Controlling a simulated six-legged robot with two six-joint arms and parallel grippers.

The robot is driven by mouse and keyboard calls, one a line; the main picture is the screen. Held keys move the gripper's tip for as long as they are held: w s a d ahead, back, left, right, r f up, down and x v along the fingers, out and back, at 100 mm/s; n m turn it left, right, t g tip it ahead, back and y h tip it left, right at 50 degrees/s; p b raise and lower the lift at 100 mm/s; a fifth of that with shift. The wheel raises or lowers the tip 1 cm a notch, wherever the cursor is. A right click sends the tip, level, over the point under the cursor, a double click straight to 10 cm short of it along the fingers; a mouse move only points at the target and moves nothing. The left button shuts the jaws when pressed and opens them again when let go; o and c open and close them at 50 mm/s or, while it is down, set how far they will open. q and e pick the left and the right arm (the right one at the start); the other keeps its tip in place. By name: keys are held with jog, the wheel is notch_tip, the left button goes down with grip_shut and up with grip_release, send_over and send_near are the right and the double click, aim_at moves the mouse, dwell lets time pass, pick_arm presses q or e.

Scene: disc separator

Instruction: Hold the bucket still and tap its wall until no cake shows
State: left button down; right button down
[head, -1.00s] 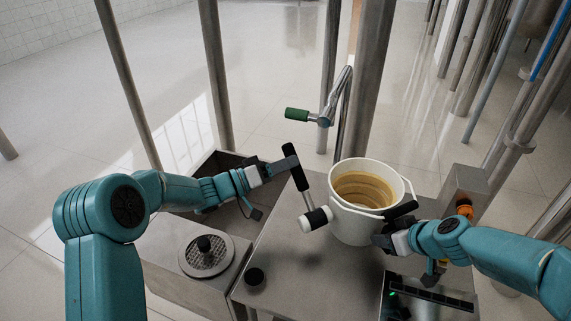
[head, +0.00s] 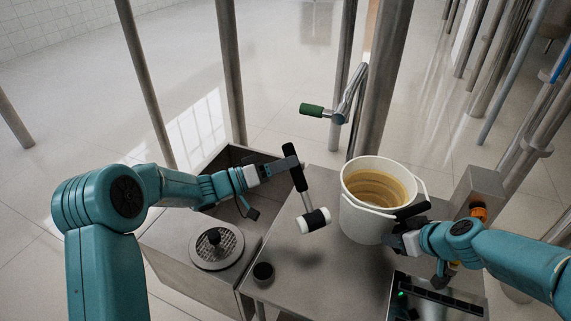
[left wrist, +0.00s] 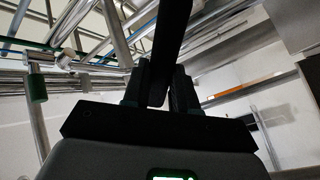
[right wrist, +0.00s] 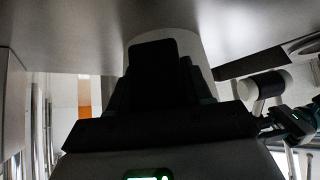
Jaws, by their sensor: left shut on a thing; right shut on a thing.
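The white bucket (head: 365,222) stands upright on the steel table. Tan-brown cake (head: 375,188) shows in bands around its inner wall; the bottom is partly hidden by the near rim. My right gripper (head: 400,226) is shut on the bucket's black handle grip (head: 411,210), at its near right side; the grip also shows in the right wrist view (right wrist: 153,65). My left gripper (head: 283,166) is shut on the black handle of a mallet (head: 296,168). The mallet's white-and-black head (head: 314,220) hangs left of the bucket wall, with a gap between them.
A round perforated plate with a black knob (head: 216,246) lies on the lower steel surface at left. A black knob (head: 263,273) sits near the table's front left. A green-handled lever (head: 313,110) and steel posts stand behind. A steel box (head: 477,188) is right of the bucket.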

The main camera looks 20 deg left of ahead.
dwell(1.3)
pick_arm(q)
jog(key=shift+w, duration=0.1)
jog(key=f+x, duration=0.1)
jog(key=x, duration=0.4)
jog(key=v, duration=0.7)
jog(key=shift+a+r, duration=0.2)
jog(key=shift+r, duration=0.3)
dwell(0.6)
jog(key=shift+x, duration=2.7)
jog(key=shift+d, duration=0.15)
